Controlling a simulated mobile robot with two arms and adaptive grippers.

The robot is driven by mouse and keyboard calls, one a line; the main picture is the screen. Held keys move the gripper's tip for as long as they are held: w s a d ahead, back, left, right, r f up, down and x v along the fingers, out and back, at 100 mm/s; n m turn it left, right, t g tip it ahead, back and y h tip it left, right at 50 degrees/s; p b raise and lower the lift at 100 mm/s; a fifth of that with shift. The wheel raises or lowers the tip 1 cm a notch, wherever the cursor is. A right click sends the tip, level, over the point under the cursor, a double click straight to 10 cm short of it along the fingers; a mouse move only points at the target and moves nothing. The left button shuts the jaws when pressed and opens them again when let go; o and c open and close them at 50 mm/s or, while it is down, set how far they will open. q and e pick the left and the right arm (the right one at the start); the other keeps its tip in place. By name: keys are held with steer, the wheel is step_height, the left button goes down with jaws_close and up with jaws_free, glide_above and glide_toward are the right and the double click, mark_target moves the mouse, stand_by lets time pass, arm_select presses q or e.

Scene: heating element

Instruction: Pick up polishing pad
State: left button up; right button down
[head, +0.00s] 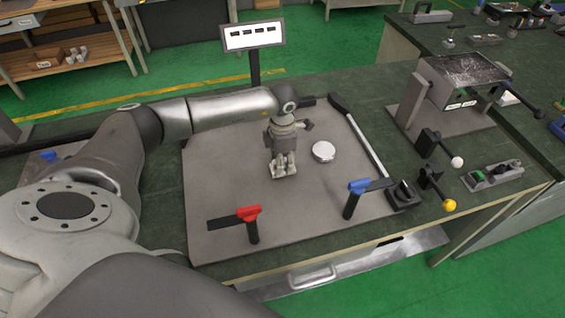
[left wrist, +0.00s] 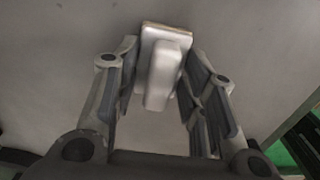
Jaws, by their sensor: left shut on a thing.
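The polishing pad is a pale block with a raised white grip, seen in the left wrist view (left wrist: 163,72) between the two fingers. My left gripper (head: 284,166) points down over the middle of the grey mat (head: 220,180) on the bench and is shut on the pad. In the head view the fingers cover most of the pad, and I cannot tell whether it touches the mat. My right gripper is not in view.
A red-handled clamp (head: 249,214) and a blue-handled clamp (head: 358,187) stand toward the front. A long black-and-silver bar (head: 362,138) and a knob box (head: 404,195) are at the right.

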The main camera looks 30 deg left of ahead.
arm_select(q)
steer(key=shift+r+b, duration=0.45)
steer(key=shift+r, duration=0.05)
steer(key=s+d+r+b, duration=0.5)
steer(key=s+d+r, duration=0.3)
steer(key=d+r, duration=0.3)
steer(key=shift+s+d+r+b, duration=0.15)
steer(key=shift+s+r+b, duration=0.05)
steer(key=shift+r+b, duration=0.2)
steer(key=o, duration=0.5)
steer(key=c, duration=0.4)
